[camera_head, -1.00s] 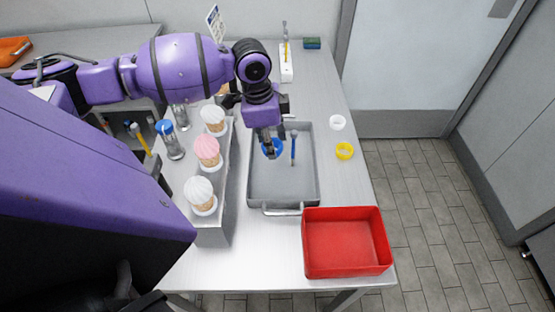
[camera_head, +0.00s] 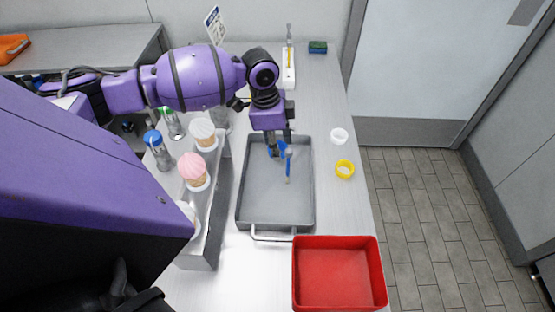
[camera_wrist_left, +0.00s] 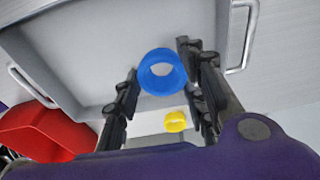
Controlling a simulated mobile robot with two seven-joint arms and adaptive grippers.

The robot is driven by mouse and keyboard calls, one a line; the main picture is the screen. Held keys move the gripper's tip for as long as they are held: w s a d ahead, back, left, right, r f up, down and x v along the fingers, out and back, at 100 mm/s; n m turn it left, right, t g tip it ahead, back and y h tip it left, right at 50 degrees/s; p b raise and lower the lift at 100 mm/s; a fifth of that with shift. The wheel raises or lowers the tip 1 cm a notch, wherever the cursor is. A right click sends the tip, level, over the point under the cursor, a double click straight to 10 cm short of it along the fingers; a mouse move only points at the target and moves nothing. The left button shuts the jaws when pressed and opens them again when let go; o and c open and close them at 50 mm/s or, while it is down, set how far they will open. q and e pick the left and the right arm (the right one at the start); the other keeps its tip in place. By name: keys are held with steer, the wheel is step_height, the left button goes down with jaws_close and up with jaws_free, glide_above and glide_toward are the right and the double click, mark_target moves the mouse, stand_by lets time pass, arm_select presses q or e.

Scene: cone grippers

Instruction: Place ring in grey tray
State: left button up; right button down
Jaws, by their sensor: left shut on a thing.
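A blue ring (camera_wrist_left: 162,72) sits between the fingers of my left gripper (camera_wrist_left: 160,75) in the wrist view. In the head view the left gripper (camera_head: 276,147) is shut on the blue ring, over the back part of the grey tray (camera_head: 256,226). Fingers partly hide the ring there, and its height above the tray floor is hard to tell. A yellow ring (camera_head: 345,169) and a white ring (camera_head: 339,136) lie on the table right of the tray. The yellow ring also shows in the wrist view (camera_wrist_left: 175,121). My right gripper is not in view.
A red bin (camera_head: 338,274) stands in front of the tray. A metal holder with ice-cream cones (camera_head: 194,170) stands left of it. A green sponge (camera_head: 317,47) lies at the back.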

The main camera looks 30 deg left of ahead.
mark_target(279, 166)
arm_select(q)
step_height(279, 166, down, 2)
steer(key=shift+w, duration=0.1)
step_height(279, 166, down, 4)
steer(key=shift+r, duration=0.1)
steer(key=shift+f, duration=0.35)
steer(key=o, duration=0.8)
steer(key=shift+r, duration=0.1)
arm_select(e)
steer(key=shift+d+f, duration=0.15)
